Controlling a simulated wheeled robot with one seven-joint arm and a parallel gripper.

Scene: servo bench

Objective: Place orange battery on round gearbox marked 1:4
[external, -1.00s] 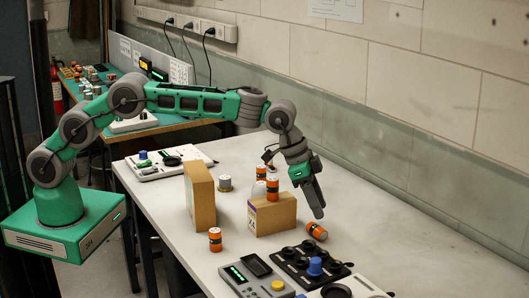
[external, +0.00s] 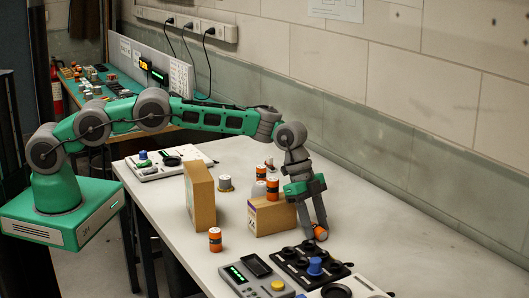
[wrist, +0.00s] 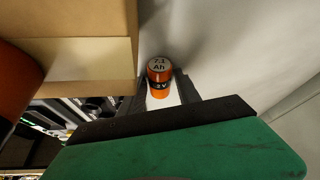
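A round metallic piece (external: 225,183) may be a gearbox; no 1:4 mark is readable.
The low wooden block (external: 268,219) stands close left of my gripper; a taller block (external: 200,203) stands further left. A black dial panel (external: 291,266) and a grey device (external: 256,281) lie in front. The bench right of my gripper is clear.

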